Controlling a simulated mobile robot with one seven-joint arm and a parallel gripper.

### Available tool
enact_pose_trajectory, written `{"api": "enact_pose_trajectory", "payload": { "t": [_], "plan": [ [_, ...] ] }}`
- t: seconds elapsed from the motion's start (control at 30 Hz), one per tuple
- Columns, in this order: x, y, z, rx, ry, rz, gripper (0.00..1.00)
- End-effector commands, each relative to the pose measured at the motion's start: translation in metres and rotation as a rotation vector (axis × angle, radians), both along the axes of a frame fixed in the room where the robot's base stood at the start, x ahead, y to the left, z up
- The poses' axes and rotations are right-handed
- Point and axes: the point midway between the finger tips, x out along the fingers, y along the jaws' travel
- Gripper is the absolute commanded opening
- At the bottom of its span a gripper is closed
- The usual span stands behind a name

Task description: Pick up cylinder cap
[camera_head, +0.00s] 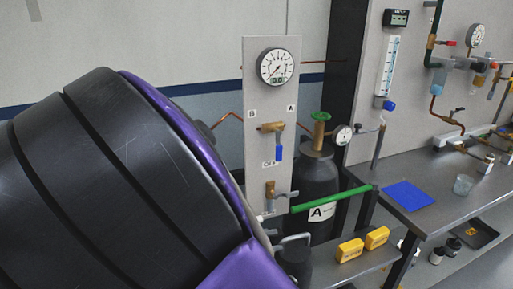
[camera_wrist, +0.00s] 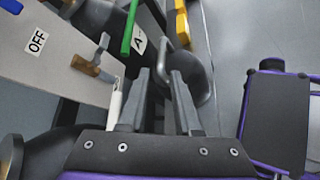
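A dark, rounded piece with a bent grey handle, which looks like the cylinder cap (camera_head: 294,262), is low in front of the gas cylinder in the head view. It also shows in the wrist view (camera_wrist: 197,78), just beyond and partly behind my right finger. My gripper (camera_wrist: 160,85) is open, with a clear gap between its two grey fingers and nothing held. The fingers point toward the cap and its handle; I cannot tell whether they touch it. The gas cylinder (camera_head: 318,180), dark with a green valve wheel, stands behind. My arm hides the cap's left side in the head view.
A gauge panel (camera_head: 257,110) with brass valves stands close to my gripper. A green bar (camera_head: 335,198) crosses the cylinder. Yellow boxes (camera_head: 350,250) sit on a low shelf to the right. A workbench (camera_head: 430,212) holds a blue mat (camera_head: 408,195) and a beaker (camera_head: 463,185).

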Motion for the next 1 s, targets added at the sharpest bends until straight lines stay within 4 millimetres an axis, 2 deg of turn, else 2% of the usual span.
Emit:
{"api": "enact_pose_trajectory", "payload": {
  "t": [0.13, 0.43, 0.7, 1.0],
  "plan": [
    [0.015, -0.021, -0.016, -0.003, -0.001, -0.006, 0.32],
    [0.027, -0.038, -0.027, -0.001, -0.001, -0.003, 0.32],
    [0.044, -0.067, -0.045, -0.002, -0.002, -0.003, 0.32],
    [0.049, -0.072, -0.047, 0.001, -0.003, -0.001, 0.32]
  ]
}}
